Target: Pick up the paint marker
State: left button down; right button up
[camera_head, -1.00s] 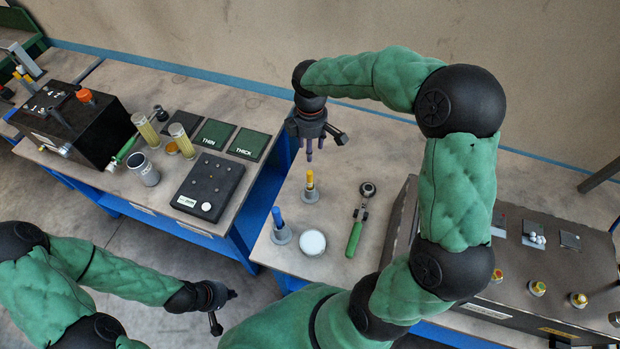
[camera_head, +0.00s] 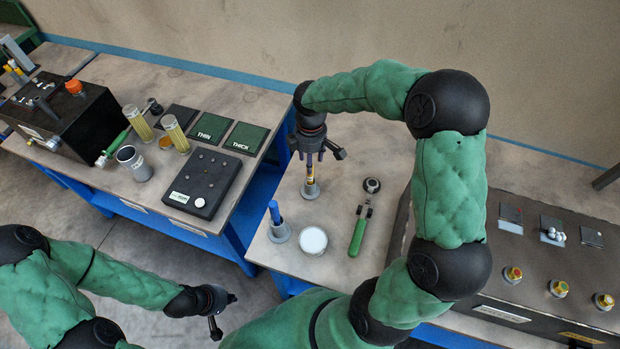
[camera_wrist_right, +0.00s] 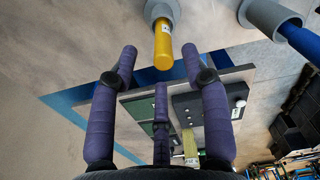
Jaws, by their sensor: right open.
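A yellow marker (camera_head: 310,173) stands upright in a grey holder (camera_head: 311,191) on the right table. My right gripper (camera_head: 311,158) is open just above it, pointing down, and hides part of it. In the right wrist view the yellow marker (camera_wrist_right: 163,48) lies between the spread fingertips of the right gripper (camera_wrist_right: 159,62), with no contact seen. A blue marker (camera_head: 274,211) stands in a second grey holder (camera_head: 281,233), nearer to me. I cannot tell by label which is the paint marker. My left gripper (camera_head: 230,299) is low, away from both tables; its fingers are too small to read.
A round white-topped container (camera_head: 313,240) and a green-handled tool (camera_head: 360,228) lie close to the holders. A dark panel box (camera_head: 520,280) stands on the right. The left table carries a black box (camera_head: 65,118), a metal cup (camera_head: 134,163) and a dark plate (camera_head: 202,186).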

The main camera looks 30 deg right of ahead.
aim_at(310, 178)
notch_tip(310, 178, down, 6)
jog(key=shift+a+r+b, duration=0.1)
jog(key=shift+a+b, duration=0.05)
jog(key=shift+b, duration=0.4)
jog(key=shift+s, duration=0.1)
grip_shut()
